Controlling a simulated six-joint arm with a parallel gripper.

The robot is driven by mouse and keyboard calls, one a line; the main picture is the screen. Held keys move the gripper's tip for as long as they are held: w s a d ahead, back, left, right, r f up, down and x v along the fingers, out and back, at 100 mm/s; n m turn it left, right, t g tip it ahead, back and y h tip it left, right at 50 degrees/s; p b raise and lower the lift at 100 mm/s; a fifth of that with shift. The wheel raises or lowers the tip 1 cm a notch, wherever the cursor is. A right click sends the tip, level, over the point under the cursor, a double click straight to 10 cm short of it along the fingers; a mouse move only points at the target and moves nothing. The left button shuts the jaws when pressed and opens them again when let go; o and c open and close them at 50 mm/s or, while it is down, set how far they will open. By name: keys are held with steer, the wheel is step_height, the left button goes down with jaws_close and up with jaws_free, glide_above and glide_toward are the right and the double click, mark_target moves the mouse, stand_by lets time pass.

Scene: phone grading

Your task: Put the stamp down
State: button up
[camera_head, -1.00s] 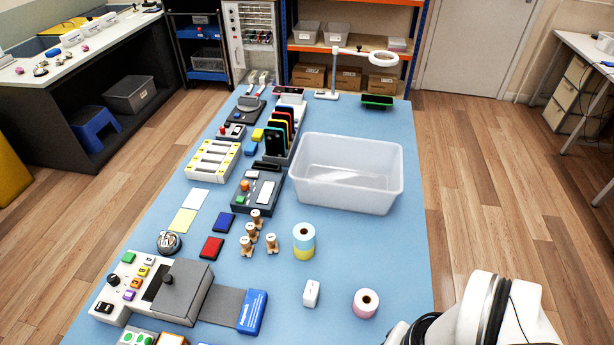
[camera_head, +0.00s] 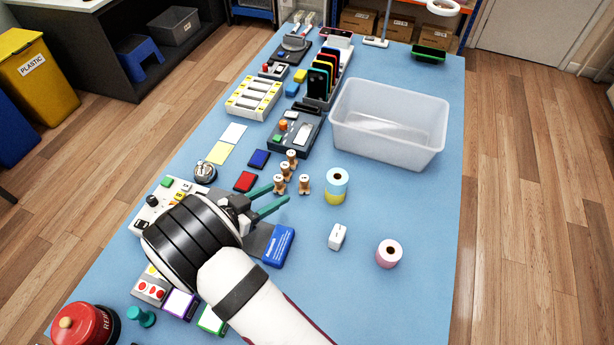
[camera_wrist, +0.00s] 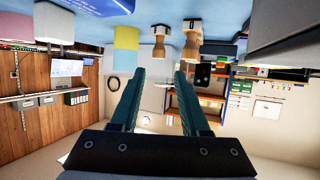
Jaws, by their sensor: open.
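Several wooden stamps stand upright in a small group on the blue table, including a front left stamp (camera_head: 280,185), a front right stamp (camera_head: 304,185) and a back stamp (camera_head: 291,157). My gripper (camera_head: 281,195) is open, with green fingers spread and nothing between them. Its tips lie close to the front left stamp; I cannot tell whether they touch it. In the wrist view, which is upside down, two stamps (camera_wrist: 159,46) (camera_wrist: 192,42) show beyond the open, empty fingers (camera_wrist: 160,75).
A red pad (camera_head: 245,181) and a blue pad (camera_head: 259,158) lie left of the stamps. Blue and yellow rolls (camera_head: 336,185) stand to the right. A white bin (camera_head: 390,125) stands behind. A blue box (camera_head: 279,247) lies near my arm.

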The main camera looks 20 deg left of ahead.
mark_target(301, 181)
steer(key=x, duration=0.9)
steer(key=shift+w+d+f, duration=0.1)
steer(key=shift+w+d, duration=0.15)
steer(key=shift+w, duration=0.05)
jaws_close()
